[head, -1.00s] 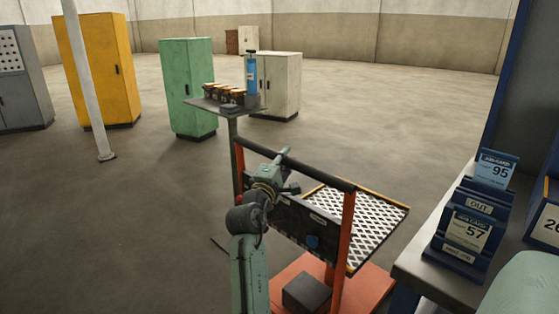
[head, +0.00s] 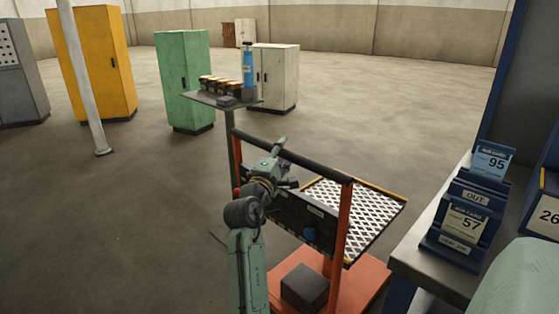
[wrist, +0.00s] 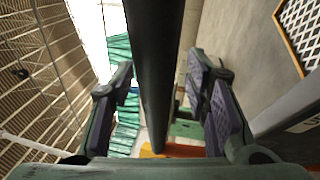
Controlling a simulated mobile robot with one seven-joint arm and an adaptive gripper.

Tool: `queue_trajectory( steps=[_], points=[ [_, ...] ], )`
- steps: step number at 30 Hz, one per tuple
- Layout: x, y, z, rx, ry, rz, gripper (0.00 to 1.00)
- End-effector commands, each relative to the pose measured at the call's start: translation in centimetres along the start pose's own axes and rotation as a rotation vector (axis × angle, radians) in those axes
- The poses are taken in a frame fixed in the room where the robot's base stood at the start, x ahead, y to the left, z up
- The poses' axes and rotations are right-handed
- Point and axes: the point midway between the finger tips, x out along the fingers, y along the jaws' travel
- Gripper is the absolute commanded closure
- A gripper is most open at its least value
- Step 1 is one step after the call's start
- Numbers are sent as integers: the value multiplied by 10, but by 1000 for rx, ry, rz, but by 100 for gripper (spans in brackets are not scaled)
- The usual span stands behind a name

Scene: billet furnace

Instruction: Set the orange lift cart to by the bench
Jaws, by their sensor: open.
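The orange lift cart (head: 342,235) stands left of the bench (head: 440,270). It has orange posts, an orange base, a black push bar and a mesh tray (head: 350,212). My gripper (head: 281,153) is at the middle of the push bar (head: 318,166). In the wrist view the dark bar (wrist: 155,60) runs between the two open fingers, with a gap visible on both sides. My arm hides part of the cart's dark front panel (head: 300,222).
A dark block (head: 305,287) sits on the cart base. A small stand (head: 222,99) with a blue bottle (head: 248,68) is beyond the cart. Card holders (head: 466,220) stand on the bench. Open floor lies left and behind; a white post (head: 82,80) rises at left.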

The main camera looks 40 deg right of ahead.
Motion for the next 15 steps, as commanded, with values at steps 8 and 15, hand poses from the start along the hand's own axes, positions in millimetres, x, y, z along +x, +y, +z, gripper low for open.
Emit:
queue_trajectory(
  steps=[8, 15],
  points=[
    [-51, -2, -1, 0, 3, -1, 57],
    [-96, -2, 0, 0, 1, -3, 57]
  ],
)
